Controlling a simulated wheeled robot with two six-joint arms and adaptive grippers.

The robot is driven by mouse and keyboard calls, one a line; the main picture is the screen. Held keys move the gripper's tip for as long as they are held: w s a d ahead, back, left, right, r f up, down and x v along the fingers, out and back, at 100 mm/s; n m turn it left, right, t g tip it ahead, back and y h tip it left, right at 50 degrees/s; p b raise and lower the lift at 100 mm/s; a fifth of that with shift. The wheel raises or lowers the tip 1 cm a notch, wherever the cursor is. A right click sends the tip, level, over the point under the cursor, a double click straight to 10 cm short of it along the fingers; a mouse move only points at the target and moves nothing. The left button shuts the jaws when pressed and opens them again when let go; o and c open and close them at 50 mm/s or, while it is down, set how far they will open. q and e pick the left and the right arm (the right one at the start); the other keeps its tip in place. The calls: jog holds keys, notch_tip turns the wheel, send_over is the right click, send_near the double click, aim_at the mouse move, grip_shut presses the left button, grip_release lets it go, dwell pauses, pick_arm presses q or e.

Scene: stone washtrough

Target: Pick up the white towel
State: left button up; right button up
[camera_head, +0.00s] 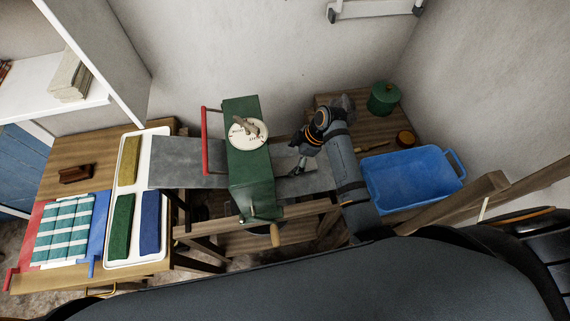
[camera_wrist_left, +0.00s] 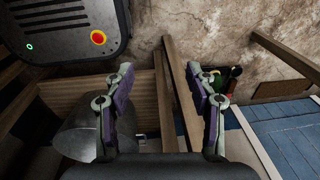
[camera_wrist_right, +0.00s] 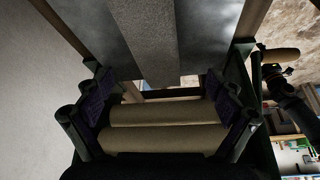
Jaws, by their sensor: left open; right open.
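In the right wrist view a pale, textured cloth strip (camera_wrist_right: 150,45) lies flat on a grey metal plate, its end at the mangle's rollers (camera_wrist_right: 165,125). It looks grey in the shade, and I take it for the white towel. I cannot make it out in the head view. My right gripper (camera_head: 298,168) is over the plate right of the green mangle (camera_head: 246,165). Its open fingers (camera_wrist_right: 158,85) show on either side of the rollers and strip, with nothing gripped; contact cannot be told. My left gripper (camera_wrist_left: 161,80) is open and empty, outside the head view.
A white tray (camera_head: 138,136) with yellow, green and blue cloths stands on the left table, beside a striped cloth (camera_head: 66,228). A blue tub (camera_head: 410,180) and a green pot (camera_head: 383,98) are at the right. The mangle has a red bar (camera_head: 205,140) and front crank (camera_head: 276,234).

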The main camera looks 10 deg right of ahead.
aim_at(285, 165)
jog(key=shift+w+a+f+p, duration=0.1)
jog(key=shift+w+f+p, duration=0.1)
jog(key=shift+f+p, duration=0.15)
jog(key=x, duration=0.3)
jog(key=shift+w+a+f+p, duration=0.1)
jog(key=shift+f+p, duration=0.25)
jog(key=shift+p, duration=0.05)
jog(key=shift+w+f, duration=0.1)
jog(key=shift+f, duration=0.25)
jog(key=c, duration=1.4)
pick_arm(q)
jog(key=shift+w+d+r, duration=0.25)
jog(key=shift+w+r, duration=0.5)
jog(key=shift+r, duration=0.05)
pick_arm(e)
jog(key=shift+c, duration=0.2)
pick_arm(q)
jog(key=shift+f, duration=0.15)
pick_arm(e)
jog(key=shift+r, duration=0.15)
